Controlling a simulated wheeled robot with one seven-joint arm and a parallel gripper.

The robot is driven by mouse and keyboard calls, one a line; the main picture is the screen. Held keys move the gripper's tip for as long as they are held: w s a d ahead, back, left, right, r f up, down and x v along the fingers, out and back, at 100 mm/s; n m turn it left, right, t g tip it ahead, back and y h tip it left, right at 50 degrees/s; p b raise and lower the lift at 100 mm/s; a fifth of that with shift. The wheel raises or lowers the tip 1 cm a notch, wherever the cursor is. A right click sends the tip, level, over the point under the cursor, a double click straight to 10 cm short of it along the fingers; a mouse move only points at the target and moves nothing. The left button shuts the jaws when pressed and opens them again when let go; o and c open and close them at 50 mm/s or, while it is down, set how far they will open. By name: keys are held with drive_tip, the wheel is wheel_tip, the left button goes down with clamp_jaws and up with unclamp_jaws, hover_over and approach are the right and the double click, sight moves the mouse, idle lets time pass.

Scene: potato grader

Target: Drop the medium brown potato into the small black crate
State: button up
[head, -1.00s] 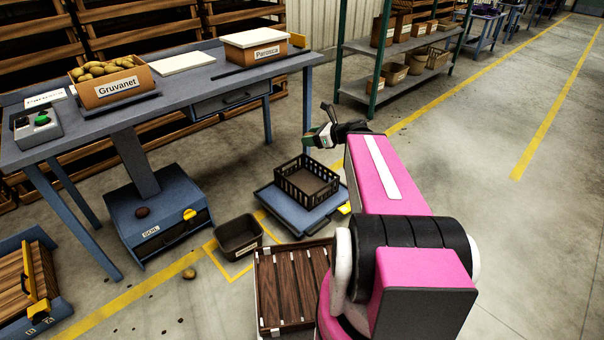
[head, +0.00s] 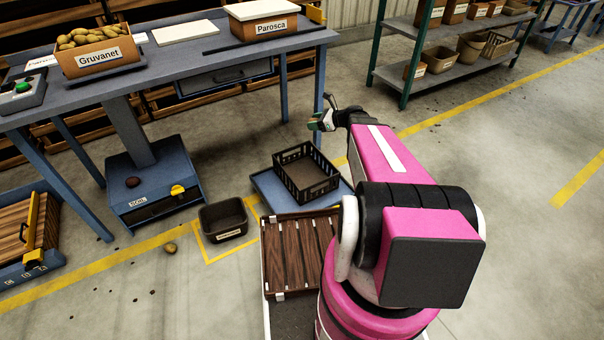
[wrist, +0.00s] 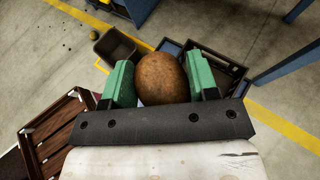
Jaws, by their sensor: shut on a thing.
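A brown potato (wrist: 162,78) is held between the two green fingers of my gripper (wrist: 160,72) in the wrist view. In the head view, my gripper (head: 322,120) is up in the air at the end of my pink arm, and I cannot make out the potato there. The small black crate (head: 281,176), with slatted sides, stands on a low blue platform and looks empty. In the wrist view, the crate (wrist: 236,86) is below and partly hidden behind the potato and right finger.
A dark grey bin (head: 223,219) and a brown slatted crate (head: 290,250) stand near the black crate. A blue table (head: 205,60) holds the Gruvanet box (head: 97,62) of potatoes and the Parosca box (head: 262,29). A loose potato (head: 170,248) lies on the floor.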

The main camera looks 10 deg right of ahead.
drive_tip(key=w+f, duration=0.3)
drive_tip(key=f, duration=0.7)
drive_tip(key=w+f+n+g, duration=0.1)
drive_tip(key=w+f, duration=0.2)
drive_tip(key=f, duration=0.7)
drive_tip(key=w+f, duration=0.3)
drive_tip(key=f, duration=0.8)
drive_tip(key=shift+a+y, duration=0.3)
drive_tip(key=shift+a, duration=0.05)
drive_tip(key=shift+s, duration=0.1)
drive_tip(key=o, duration=1)
drive_tip(key=shift+r, duration=0.1)
drive_tip(key=v, duration=1)
drive_tip(key=shift+d+r, duration=0.15)
drive_tip(key=shift+d, duration=0.25)
